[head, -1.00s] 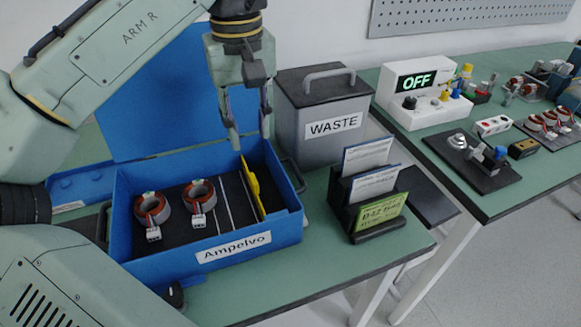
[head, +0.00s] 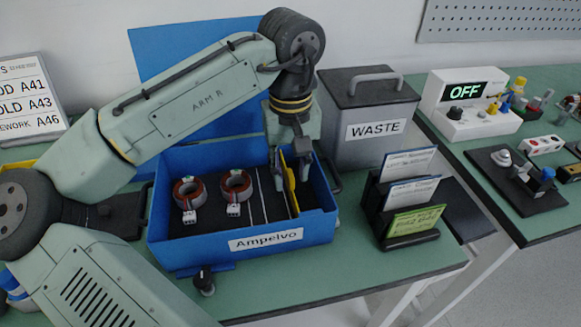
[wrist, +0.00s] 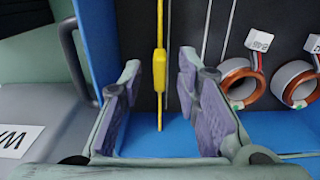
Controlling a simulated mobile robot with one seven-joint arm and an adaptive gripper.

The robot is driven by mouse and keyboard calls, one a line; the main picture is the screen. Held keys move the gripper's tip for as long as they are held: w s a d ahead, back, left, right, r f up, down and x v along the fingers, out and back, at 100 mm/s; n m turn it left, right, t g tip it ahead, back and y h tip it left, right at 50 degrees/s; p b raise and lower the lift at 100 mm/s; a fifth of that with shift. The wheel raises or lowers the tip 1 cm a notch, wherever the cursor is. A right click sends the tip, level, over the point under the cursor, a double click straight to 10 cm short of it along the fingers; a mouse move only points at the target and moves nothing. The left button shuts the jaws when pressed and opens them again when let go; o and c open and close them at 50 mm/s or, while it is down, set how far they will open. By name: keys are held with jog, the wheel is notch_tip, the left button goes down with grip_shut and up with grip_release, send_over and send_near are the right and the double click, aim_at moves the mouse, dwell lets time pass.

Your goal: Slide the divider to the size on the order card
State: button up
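The yellow divider (head: 290,192) stands upright across the blue box (head: 190,255) marked Ampelvo, toward its right end. My gripper (head: 291,177) is lowered into the box at the divider. In the wrist view my open gripper (wrist: 162,110) has one finger on each side of the divider (wrist: 160,70), with a gap on both sides. White lines (head: 254,200) run across the dark box floor left of the divider. Two copper-wound stators (head: 236,186) with white tags lie further left. A green card (head: 415,221) stands at the front of a black holder; its writing is too small to read surely.
A grey WASTE bin (head: 372,140) stands behind and right of the box. The black card holder (head: 405,240) also bears two pale cards. A second table at right carries a white unit reading OFF (head: 465,108).

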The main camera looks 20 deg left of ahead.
grip_shut()
dwell(0.8)
